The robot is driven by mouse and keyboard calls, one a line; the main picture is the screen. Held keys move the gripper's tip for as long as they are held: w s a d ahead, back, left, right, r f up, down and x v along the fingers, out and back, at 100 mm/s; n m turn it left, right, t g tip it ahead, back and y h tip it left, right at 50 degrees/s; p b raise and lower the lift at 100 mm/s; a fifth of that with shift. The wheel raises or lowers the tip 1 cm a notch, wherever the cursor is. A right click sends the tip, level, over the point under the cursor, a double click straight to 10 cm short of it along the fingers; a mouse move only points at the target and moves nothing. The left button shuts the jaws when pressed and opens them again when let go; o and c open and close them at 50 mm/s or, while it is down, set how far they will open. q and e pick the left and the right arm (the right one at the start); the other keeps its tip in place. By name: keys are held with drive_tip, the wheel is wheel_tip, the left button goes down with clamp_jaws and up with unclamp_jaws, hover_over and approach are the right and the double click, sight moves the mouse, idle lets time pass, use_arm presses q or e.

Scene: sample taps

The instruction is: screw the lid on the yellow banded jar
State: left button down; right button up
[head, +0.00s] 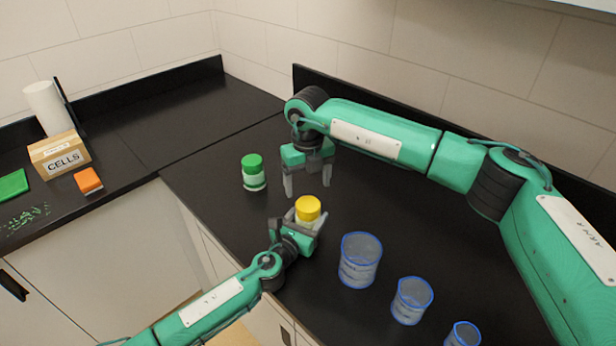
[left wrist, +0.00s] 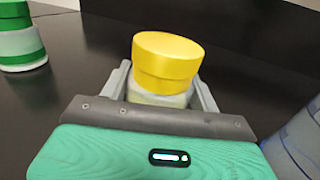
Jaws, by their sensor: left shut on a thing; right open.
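The yellow banded jar (head: 308,210) stands upright near the front edge of the black counter. Its yellow top also shows in the left wrist view (left wrist: 167,62), with a pale jar body under it. The lid appears to sit on the jar; whether it is screwed tight cannot be told. My left gripper (head: 307,221) is shut around the jar's body, below the yellow part. My right gripper (head: 308,190) is open and empty, pointing down above the counter, behind and above the jar.
A green-lidded jar (head: 253,172) stands left of my right gripper. Three blue-rimmed beakers (head: 360,262) stand to the right of the yellow jar. A box marked CELLS (head: 60,155) and an orange block (head: 88,181) are on the left counter. The counter's back is clear.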

sight(308, 204)
drive_tip(key=n, duration=0.1)
drive_tip(key=r+n, duration=0.1)
drive_tip(key=n, duration=0.2)
drive_tip(key=shift+r, duration=0.35)
drive_tip(key=shift+f, duration=4)
drive_tip(key=c, duration=1.1)
drive_tip(key=shift+o, duration=0.2)
drive_tip(key=o, duration=1.2)
drive_tip(key=shift+c, duration=0.2)
